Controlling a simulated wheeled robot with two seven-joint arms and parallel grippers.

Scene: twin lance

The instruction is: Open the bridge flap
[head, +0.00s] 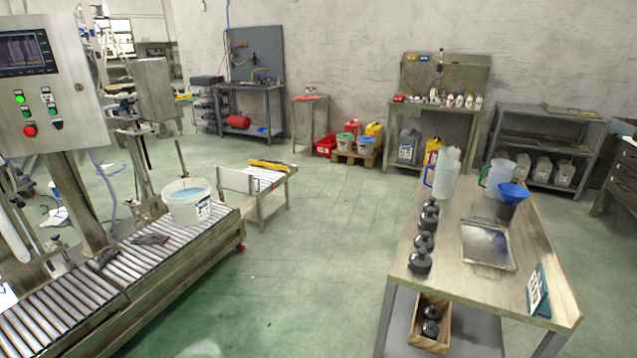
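A pale metal plate (238,181), which looks like the bridge flap, stands upright at the near end of a small roller table (272,204). It is beside the far end of the long roller conveyor (130,268). A white bucket (187,204) with bluish liquid in its open top stands on the conveyor's far end, just left of the plate. Any hinge or latch on the plate is too small to make out. Neither of my grippers shows in the head view.
A control panel (50,88) with a screen and buttons stands over the conveyor at the left. A wooden workbench (455,262) with black capped bottles, jugs and a tray stands at the right. The green floor (310,250) between conveyor and workbench is clear.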

